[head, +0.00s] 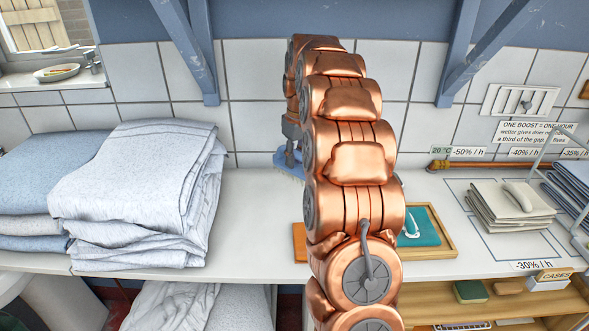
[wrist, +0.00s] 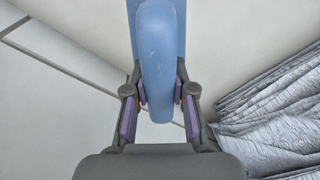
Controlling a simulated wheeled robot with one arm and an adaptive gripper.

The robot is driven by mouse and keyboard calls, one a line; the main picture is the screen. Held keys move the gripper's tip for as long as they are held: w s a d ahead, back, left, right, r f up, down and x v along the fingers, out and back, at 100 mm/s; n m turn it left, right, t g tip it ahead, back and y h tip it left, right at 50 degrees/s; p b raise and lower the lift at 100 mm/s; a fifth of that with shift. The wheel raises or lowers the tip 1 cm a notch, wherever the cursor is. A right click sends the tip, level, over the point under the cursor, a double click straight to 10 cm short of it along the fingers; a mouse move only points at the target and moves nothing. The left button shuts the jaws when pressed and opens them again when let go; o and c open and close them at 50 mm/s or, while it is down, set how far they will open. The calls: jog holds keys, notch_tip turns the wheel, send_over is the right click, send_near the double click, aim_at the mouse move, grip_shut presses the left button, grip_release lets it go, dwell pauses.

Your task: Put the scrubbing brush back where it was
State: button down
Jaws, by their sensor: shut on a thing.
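The scrubbing brush has a smooth blue handle (wrist: 158,60), which fills the upper middle of the wrist view. In the head view, part of the blue brush (head: 288,159) shows low at the back of the counter, near the tiled wall. My gripper (head: 291,148) is there, partly hidden behind my copper arm. In the wrist view, my gripper (wrist: 160,98) is shut on the handle, with a purple-lined finger on each side. I cannot tell whether the brush touches the counter.
Folded pale linen (head: 145,195) is stacked left of my arm; grey cloth (wrist: 270,115) fills the wrist view's right. A wooden tray (head: 446,246) with a teal cloth (head: 421,228) and folded napkins (head: 507,208) lie to the right. Bare counter (head: 245,225) lies between linen and arm.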

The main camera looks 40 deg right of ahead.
aim_at(295, 170)
jog(key=shift+f+p, duration=0.35)
jog(key=shift+f, duration=1.9)
jog(key=c, duration=1)
grip_release()
jog(key=shift+f, duration=0.1)
jog(key=shift+o, duration=0.2)
jog(key=r, duration=0.4)
jog(key=r+b, duration=0.1)
jog(key=r, duration=0.3)
jog(key=s+r+b, duration=0.1)
jog(key=r, duration=0.3)
jog(key=shift+d, duration=0.2)
jog(key=shift+r, duration=0.1)
